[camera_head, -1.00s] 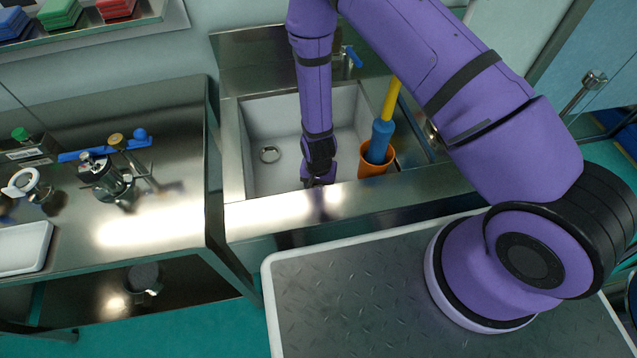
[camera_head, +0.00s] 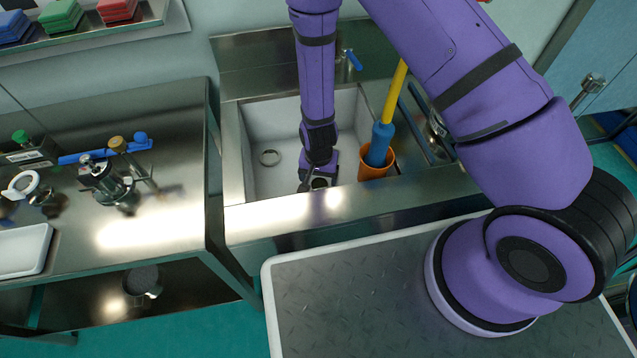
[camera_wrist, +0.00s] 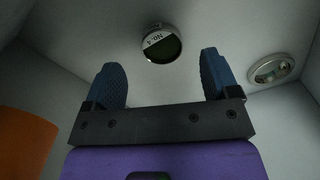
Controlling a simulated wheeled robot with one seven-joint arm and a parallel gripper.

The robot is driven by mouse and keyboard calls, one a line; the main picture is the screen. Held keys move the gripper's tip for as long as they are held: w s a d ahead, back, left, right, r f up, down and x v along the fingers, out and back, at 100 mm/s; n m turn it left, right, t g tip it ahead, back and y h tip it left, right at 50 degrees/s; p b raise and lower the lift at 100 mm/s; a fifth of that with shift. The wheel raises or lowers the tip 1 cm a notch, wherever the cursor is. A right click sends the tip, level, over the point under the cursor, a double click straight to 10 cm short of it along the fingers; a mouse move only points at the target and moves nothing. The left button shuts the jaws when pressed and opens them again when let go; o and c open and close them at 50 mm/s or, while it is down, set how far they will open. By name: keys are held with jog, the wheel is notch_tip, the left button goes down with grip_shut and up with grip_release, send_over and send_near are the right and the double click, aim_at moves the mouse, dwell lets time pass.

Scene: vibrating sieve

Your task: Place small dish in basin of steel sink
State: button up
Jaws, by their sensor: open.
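The small dish (camera_wrist: 161,45), round with a pale "No. 4" label and a dark green inner face, lies in the basin past my fingertips in the wrist view. It appears to rest on the basin floor. My gripper (camera_wrist: 161,72) is open, its two blue fingers spread apart with nothing between them. In the head view my gripper (camera_head: 318,181) is low in the steel sink's basin (camera_head: 273,120), near the front wall. There the dish is hard to tell from the gripper.
An orange cup (camera_head: 376,168) with a blue-and-yellow handled tool (camera_head: 381,142) stands right of my gripper. A blue-handled faucet (camera_head: 352,60) is behind. A steel table (camera_head: 165,215) with lab items stands left.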

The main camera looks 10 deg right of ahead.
notch_tip(320, 180, up, 6)
jog(key=shift+r, duration=0.25)
jog(key=w+d+r+n+t+y, duration=0.1)
jog(key=d+r, duration=0.3)
jog(key=r, duration=1.1)
jog(key=d+r+n+t+y, duration=0.1)
jog(key=d+r, duration=0.3)
jog(key=r, duration=1.1)
jog(key=s+d+r+n+t+h, duration=0.1)
jog(key=s+d+r, duration=0.4)
jog(key=s+r, duration=0.4)
jog(key=s+d+r+n+t+h, duration=0.1)
jog(key=s+d+r+t, duration=0.1)
jog(key=s+d+r, duration=0.4)
jog(key=s+r, duration=0.3)
jog(key=s, duration=0.1)
jog(key=shift+s+d+r, duration=0.2)
jog(key=shift+r, duration=0.15)
